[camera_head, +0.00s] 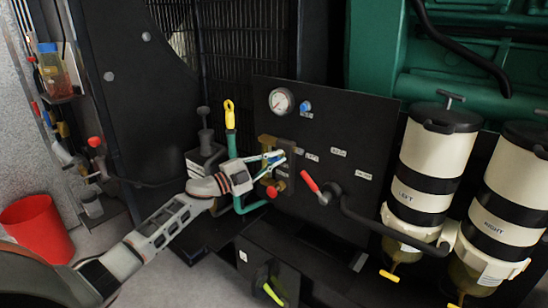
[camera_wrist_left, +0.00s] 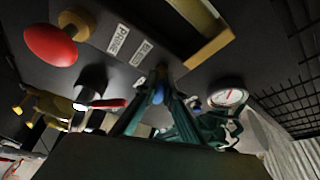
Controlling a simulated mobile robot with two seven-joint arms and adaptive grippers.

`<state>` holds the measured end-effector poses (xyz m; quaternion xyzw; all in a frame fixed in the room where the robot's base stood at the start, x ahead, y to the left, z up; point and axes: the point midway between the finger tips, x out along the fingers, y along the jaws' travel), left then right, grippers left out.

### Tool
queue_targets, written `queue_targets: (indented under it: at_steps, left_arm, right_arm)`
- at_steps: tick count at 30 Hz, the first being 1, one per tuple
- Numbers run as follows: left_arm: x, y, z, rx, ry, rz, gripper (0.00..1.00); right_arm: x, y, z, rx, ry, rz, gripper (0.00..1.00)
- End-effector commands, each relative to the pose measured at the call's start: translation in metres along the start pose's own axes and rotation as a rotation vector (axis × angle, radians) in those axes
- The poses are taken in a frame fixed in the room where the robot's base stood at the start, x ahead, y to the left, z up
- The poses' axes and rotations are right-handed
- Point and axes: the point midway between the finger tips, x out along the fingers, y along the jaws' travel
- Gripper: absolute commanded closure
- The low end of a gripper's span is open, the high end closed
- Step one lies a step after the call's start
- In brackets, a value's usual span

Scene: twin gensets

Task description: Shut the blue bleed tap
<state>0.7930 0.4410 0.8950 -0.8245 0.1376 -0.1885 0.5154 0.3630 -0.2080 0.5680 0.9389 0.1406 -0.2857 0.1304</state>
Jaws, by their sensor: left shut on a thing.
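The blue bleed tap (camera_wrist_left: 158,95) shows as a small blue piece between my left fingertips in the left wrist view. My left gripper (camera_head: 274,157) reaches the black panel (camera_head: 345,125) from the left and is shut on the tap; its fingers (camera_wrist_left: 157,100) also show in the left wrist view. The gripper hides most of the tap in the head view, so its exact angle is unclear. Labels (camera_wrist_left: 130,45) reading like PRIME and BLEED sit beside it. My right gripper is not in view.
A red knob (camera_head: 272,191) and a red-handled lever (camera_head: 310,182) sit close to the gripper. A gauge (camera_head: 281,101) and another blue knob (camera_head: 305,107) are above. Left (camera_head: 402,197) and right (camera_head: 494,232) filter canisters stand at right. A red bucket (camera_head: 38,230) is at far left.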

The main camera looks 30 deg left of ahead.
Motion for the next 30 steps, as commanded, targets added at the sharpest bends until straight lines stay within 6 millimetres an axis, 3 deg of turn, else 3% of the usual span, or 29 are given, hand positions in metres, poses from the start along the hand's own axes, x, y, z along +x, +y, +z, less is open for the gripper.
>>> queue_targets:
  at_steps: [12,20,30]
  left_arm:
    - [-0.001,0.003,-0.001,0.367,0.003,0.162,1.00]
    - [-0.001,0.001,0.000,0.580,0.003,0.249,1.00]
    - [-0.002,0.004,0.002,0.771,0.003,0.329,1.00]
  right_arm:
    - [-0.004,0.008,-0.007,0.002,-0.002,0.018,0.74]
    - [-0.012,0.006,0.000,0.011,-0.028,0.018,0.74]
    - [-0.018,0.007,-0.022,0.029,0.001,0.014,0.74]
